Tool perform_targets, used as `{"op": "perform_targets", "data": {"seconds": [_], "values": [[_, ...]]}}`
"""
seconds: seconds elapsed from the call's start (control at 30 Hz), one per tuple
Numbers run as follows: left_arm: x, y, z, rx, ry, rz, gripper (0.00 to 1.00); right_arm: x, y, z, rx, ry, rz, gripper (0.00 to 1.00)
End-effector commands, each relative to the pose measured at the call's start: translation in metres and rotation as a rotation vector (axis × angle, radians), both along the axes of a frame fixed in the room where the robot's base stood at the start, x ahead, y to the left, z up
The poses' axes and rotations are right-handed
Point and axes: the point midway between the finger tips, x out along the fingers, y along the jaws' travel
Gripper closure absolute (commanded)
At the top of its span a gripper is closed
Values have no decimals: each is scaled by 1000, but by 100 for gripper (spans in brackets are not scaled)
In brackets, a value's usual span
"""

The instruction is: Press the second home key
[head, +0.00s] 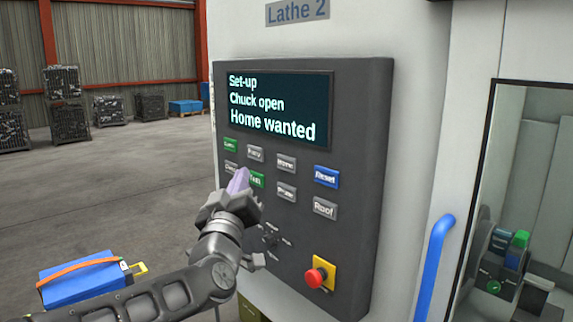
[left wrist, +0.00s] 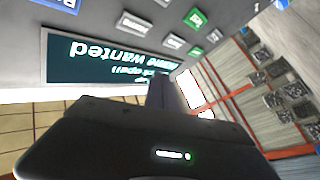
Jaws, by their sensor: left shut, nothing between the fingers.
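The lathe's dark control panel (head: 350,150) fills the middle of the head view. Its display (head: 280,106) reads "Set-up, Chuck open, Home wanted". Below are two rows of keys. Two grey keys in the third column, an upper (head: 286,162) and a lower (head: 287,191), have lettering too small to read surely. My left gripper (head: 238,180) is shut and empty, its tip in front of the left part of the lower row, beside a green key (head: 257,180). I cannot tell whether it touches. The left wrist view shows the display (left wrist: 110,60) upside down beyond the fingers (left wrist: 164,92).
A blue reset key (head: 326,176) and a grey key marked Roof (head: 325,208) are at the right. A red stop button (head: 316,277) sits lower down. A blue door handle (head: 435,262) stands right of the panel. A blue box (head: 80,278) is at lower left.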

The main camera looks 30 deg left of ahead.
Motion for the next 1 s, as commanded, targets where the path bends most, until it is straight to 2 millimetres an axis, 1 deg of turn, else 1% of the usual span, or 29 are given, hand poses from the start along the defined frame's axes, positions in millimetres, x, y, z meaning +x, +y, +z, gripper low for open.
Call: {"op": "perform_targets", "data": {"seconds": [0.17,0.27,0.53,0.7,0.83,1.0], "values": [[11,-3,1,-1,2,-2,100,0,0,5,-1,1,0,64],[22,-7,1,-1,3,-2,100,-1,0,9,-2,3,0,64],[56,-17,1,0,4,-1,100,-2,-1,21,-5,8,-2,64],[73,-22,-1,0,2,-1,100,-2,-1,16,-5,7,-2,64],[80,-24,-1,0,1,0,100,-2,-1,16,-5,7,-2,64],[83,-25,0,0,0,0,100,-2,-1,16,-4,7,-2,64]]}}
